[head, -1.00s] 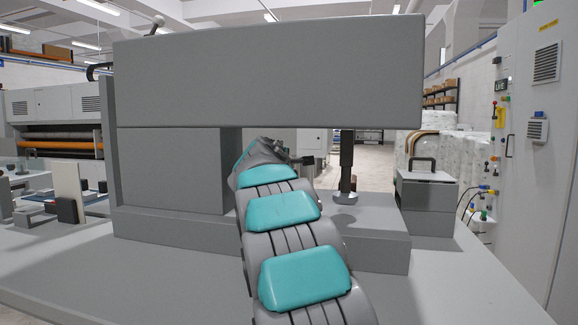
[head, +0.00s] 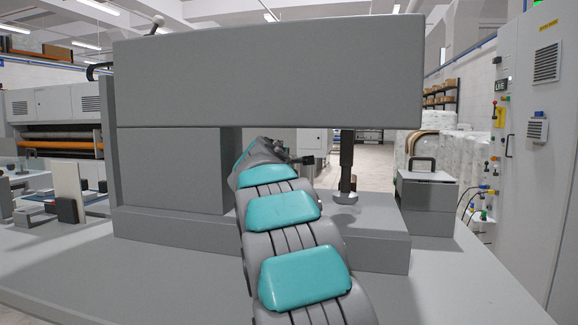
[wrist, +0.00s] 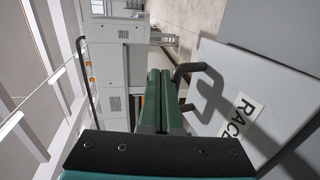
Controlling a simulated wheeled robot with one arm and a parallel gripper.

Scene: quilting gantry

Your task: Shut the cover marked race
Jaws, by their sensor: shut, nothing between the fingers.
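The cover marked RACE (wrist: 280,85) is a light grey panel on the right of the wrist view, its label (wrist: 240,115) printed in black on white. A dark loop handle (wrist: 198,82) stands on it near its edge, casting a shadow. My gripper (wrist: 161,74) is shut and empty, its green fingers together just beside the handle; I cannot tell whether they touch it. In the head view my arm hides most of the gripper. A grey box with a dark handle (head: 423,164) stands at the right there; I cannot tell if it is the same cover.
A large grey machine head (head: 268,72) spans above my arm. A dark vertical post (head: 346,165) with a round foot stands right of my wrist. A grey plinth (head: 375,245) lies beneath it. The tabletop is clear at the front left.

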